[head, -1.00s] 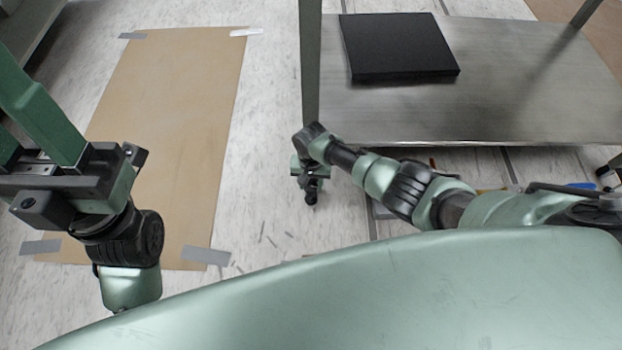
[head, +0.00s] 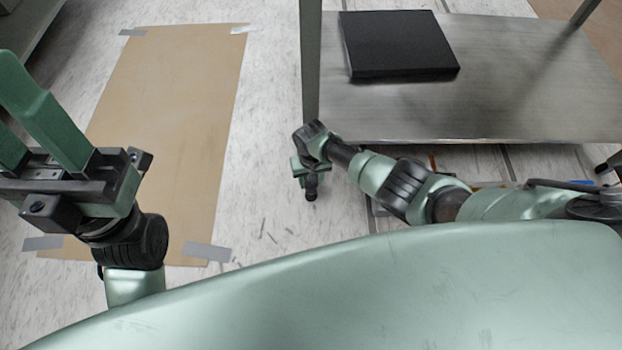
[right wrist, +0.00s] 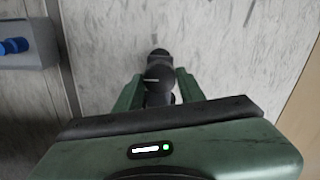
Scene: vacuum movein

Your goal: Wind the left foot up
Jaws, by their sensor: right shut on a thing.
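The metal bench shows in the head view with its left leg (head: 311,60) running down behind my right wrist. A dark foot (head: 311,190) with a rounded end shows just below my right gripper (head: 310,170). In the right wrist view the black foot (right wrist: 159,76) sits between the two green fingers of my right gripper (right wrist: 160,88), which is shut on it. The join between foot and leg is hidden. My left gripper (head: 12,112) is at the left edge, raised, with its fingers apart and nothing seen between them.
A black slab (head: 398,45) lies on the bench's metal shelf (head: 500,95). A brown sheet (head: 175,110) is taped to the floor at left. A grey tray (right wrist: 30,58) with a blue item (right wrist: 14,46) stands beside my right gripper. Bare floor (head: 270,200) lies between sheet and bench.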

